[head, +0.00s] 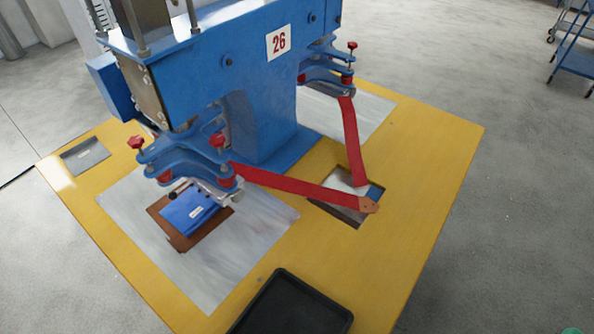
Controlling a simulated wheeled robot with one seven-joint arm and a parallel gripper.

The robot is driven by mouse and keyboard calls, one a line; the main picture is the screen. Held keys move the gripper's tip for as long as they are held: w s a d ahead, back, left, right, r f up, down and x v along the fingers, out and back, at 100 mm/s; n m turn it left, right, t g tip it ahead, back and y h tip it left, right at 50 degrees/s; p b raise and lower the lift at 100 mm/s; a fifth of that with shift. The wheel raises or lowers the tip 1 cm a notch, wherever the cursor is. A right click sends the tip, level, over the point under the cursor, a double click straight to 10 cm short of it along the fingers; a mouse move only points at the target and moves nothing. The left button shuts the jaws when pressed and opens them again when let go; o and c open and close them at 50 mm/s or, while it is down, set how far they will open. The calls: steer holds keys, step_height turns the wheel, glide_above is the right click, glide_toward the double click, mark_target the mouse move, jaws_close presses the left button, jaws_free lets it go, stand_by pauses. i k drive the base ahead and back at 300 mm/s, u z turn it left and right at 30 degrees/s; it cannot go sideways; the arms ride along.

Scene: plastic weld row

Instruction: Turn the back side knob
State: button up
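A blue welding machine (190,67) with a "26" plate stands on a yellow table. Two blue bracket heads stick out from it, each with small red knobs. The near-left bracket (185,155) carries one red knob (136,142) on its left and another red knob (217,140) on its right. The far-right bracket (328,72) carries a red knob (352,45) on top. Which of these is the back side knob I cannot tell. The turned angle of the knobs cannot be read. My gripper is not in view.
The yellow table (440,150) has grey plates (145,225) on it. A blue block (188,213) lies under the near bracket. Two red bars (290,186) meet over a cutout. A black tray (290,308) lies at the front edge. A blue cart (575,60) stands far right.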

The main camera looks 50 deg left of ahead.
mark_target(238, 196)
steer(key=i, duration=2.35)
steer(key=u, duration=5.35)
steer(key=i, duration=0.5)
steer(key=z, duration=0.05)
